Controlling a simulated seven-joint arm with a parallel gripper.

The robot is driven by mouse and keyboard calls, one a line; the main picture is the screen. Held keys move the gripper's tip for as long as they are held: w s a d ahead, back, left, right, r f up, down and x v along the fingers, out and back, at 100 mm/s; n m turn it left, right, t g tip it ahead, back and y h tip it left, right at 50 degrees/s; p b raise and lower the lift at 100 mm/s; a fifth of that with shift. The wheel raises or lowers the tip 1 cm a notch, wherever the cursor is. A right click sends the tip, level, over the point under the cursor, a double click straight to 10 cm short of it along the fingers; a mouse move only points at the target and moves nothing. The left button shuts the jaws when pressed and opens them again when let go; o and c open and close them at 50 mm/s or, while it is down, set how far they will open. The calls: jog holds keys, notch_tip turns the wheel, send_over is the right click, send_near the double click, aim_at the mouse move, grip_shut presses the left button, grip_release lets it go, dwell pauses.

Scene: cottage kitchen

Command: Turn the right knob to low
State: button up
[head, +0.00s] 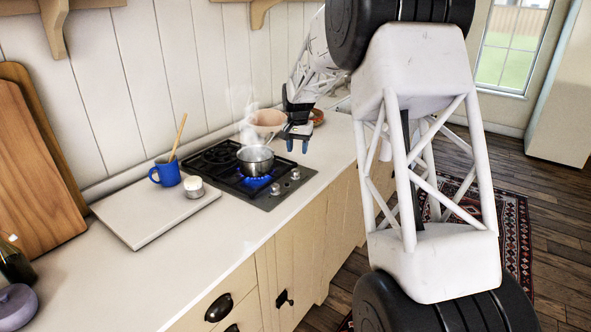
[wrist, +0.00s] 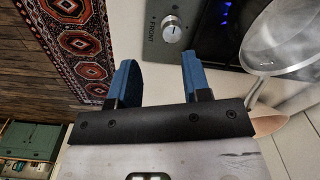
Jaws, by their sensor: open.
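The right knob (head: 295,174) is a small silver dial on the front right of the black stove (head: 268,198). The left knob (head: 277,188) sits beside it. My gripper (head: 297,147) hangs above the stove's right end, apart from the knobs. In the wrist view its blue fingers (wrist: 158,63) are spread with nothing between them, and the knob lies beyond the tips.
A steaming steel pot (head: 255,159) stands over a blue flame (head: 257,182), close to the knobs. A pinkish bowl (head: 266,118) is behind it. The front counter is mostly clear.

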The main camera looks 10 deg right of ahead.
aim_at(296, 170)
jog(key=shift+w+f, duration=0.75)
jog(key=shift+w, duration=0.15)
jog(key=shift+w+f, duration=0.7)
jog(key=shift+w, duration=0.2)
jog(key=shift+f, duration=0.15)
jog(key=shift+f, duration=3.8)
jog(key=c, duration=0.6)
jog(key=shift+c, duration=0.2)
